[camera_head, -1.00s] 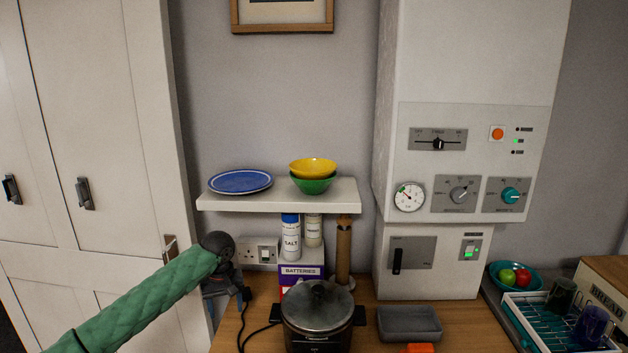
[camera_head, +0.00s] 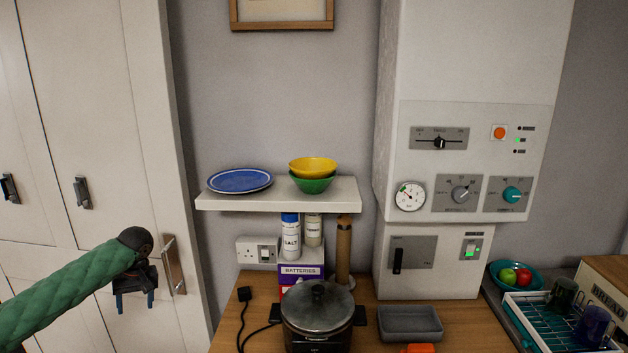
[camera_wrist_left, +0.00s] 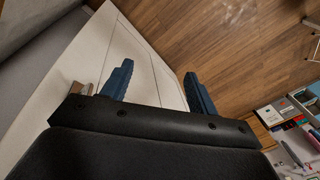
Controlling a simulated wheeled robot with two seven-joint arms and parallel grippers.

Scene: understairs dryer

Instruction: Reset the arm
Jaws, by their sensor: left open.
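My left arm, in a green quilted sleeve, comes in from the left in the head view. Its gripper (camera_head: 136,300) hangs downward in front of the white cupboard door, left of the worktop. The two blue fingers are apart with nothing between them. In the left wrist view the open fingers (camera_wrist_left: 155,85) show against the white cupboard front and wooden floor. My right gripper is not in view.
A metal handle (camera_head: 174,265) is close to the right of the left gripper. The worktop holds a dark cooker (camera_head: 318,318), a grey tray (camera_head: 409,323) and a black plug with cable (camera_head: 244,294). A shelf (camera_head: 277,197) with a plate and bowls is above. Wooden floor (camera_wrist_left: 220,40) is clear.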

